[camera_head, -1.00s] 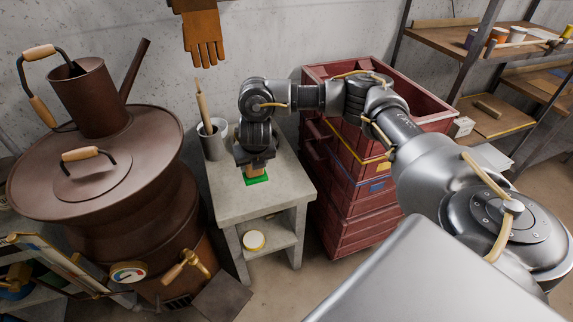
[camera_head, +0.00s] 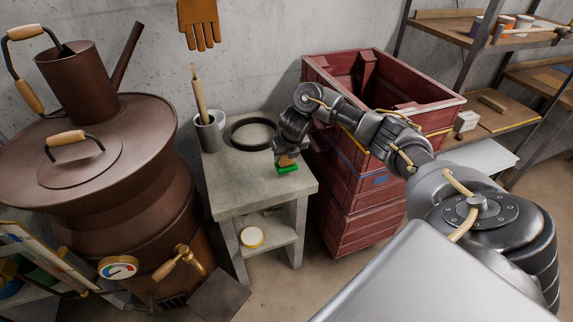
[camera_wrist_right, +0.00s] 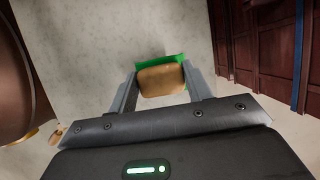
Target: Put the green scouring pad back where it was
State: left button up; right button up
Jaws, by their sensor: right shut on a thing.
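The green scouring pad (camera_head: 287,169) has a tan block on top and is at the right part of the grey stone table (camera_head: 236,197). My right gripper (camera_head: 286,157) is above it, shut on the tan block. In the right wrist view the tan top (camera_wrist_right: 162,80) sits between the two fingers, with the green edge (camera_wrist_right: 160,60) showing behind it. Whether the pad touches the tabletop or hangs just above it, I cannot tell. My left gripper is not in view.
A black ring (camera_head: 252,133) lies at the table's back, beside a grey cup (camera_head: 209,132) holding a wooden-handled tool. Red crates (camera_head: 350,205) stand close at the right. A brown boiler (camera_head: 110,215) stands at the left. The table's front left is clear.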

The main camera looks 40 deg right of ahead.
aim_at(287, 162)
notch_tip(287, 162, down, 3)
jog(key=shift+d+f+b, duration=0.15)
jog(key=shift+f+b, duration=0.05)
jog(key=shift+b, duration=0.45)
jog(key=o, duration=0.9)
jog(key=shift+f, duration=0.1)
jog(key=shift+s+r+p, duration=0.1)
jog(key=shift+r+p, duration=0.25)
jog(key=shift+r, duration=0.25)
jog(key=shift+p+v, duration=2.9)
jog(key=shift+v, duration=2.65)
